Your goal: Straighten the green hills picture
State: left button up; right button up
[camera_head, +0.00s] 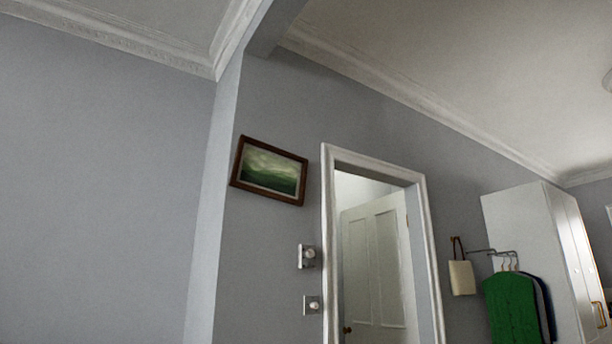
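The green hills picture (269,171) hangs on the grey wall, left of the doorway and above two wall fittings. It has a dark brown wooden frame around green hills under a pale sky. Its top and bottom edges slope down to the right in this view. The camera itself looks tilted, so I cannot tell exactly how far the picture is off level. Neither of my grippers shows in the head view, and nothing touches the picture.
A white-framed doorway (327,230) with a panelled door (375,265) stands right of the picture. Two wall fittings (307,256) (312,305) sit below it. Further right are a cream bag (462,278), a green garment (511,310) on a rail and a white wardrobe (535,240).

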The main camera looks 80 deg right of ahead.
aim_at(263, 170)
jog(key=z, duration=2.4)
jog(key=i+l+u, duration=0.15)
jog(key=i+l, duration=0.55)
jog(key=l, duration=0.1)
